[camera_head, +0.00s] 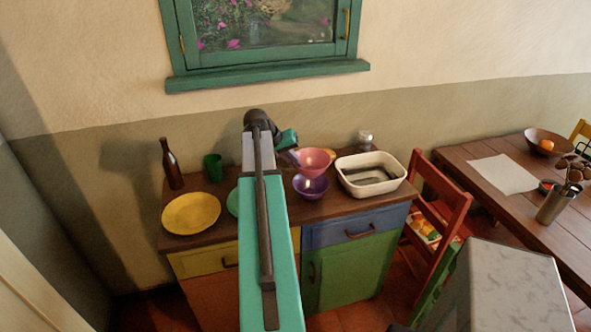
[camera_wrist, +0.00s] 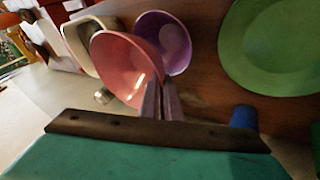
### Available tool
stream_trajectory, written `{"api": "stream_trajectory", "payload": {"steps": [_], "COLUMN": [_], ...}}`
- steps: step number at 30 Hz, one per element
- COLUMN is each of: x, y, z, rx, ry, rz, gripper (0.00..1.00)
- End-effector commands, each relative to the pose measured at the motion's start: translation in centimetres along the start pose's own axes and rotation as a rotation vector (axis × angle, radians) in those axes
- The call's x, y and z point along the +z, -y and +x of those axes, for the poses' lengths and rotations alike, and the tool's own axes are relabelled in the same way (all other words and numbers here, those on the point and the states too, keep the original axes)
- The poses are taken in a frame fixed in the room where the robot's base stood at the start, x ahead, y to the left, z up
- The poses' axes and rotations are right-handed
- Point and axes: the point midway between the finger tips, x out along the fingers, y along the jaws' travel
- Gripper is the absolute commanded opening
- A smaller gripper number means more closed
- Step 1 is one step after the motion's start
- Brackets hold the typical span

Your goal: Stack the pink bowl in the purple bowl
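The pink bowl (camera_head: 318,159) is held off the counter in the head view, just above and behind the purple bowl (camera_head: 310,190). My gripper (camera_head: 296,158) is shut on the left rim of the pink bowl. In the wrist view, my gripper's fingers (camera_wrist: 162,100) pinch the rim of the pink bowl (camera_wrist: 120,65), which is slightly tilted. The purple bowl (camera_wrist: 175,45) shows partly behind it there. It stands on the counter, looks empty, and is apart from the pink bowl as far as I can see.
A white basin (camera_head: 398,172) stands right of the bowls, with a glass jar (camera_head: 365,140) behind it. A yellow plate (camera_head: 191,213), brown bottle (camera_head: 171,165) and green cup (camera_head: 213,167) are on the left. A green plate (camera_wrist: 275,50) lies beside the purple bowl.

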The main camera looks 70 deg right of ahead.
Motion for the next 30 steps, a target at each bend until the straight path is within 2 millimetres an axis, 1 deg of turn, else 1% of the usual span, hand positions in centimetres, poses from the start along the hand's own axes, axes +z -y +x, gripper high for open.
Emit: {"api": "stream_trajectory", "payload": {"steps": [8, 19, 30], "x": [0.2, 1.1, 1.2], "y": [0.1, 1.3, 1.4], "z": [0.4, 2.6, 2.9], "rx": [0.001, 0.001, 0.001], "ry": [0.0, 0.0, 0.0], "rz": [-0.001, 0.0, 0.001], "gripper": [0.0, 0.0, 0.0]}}
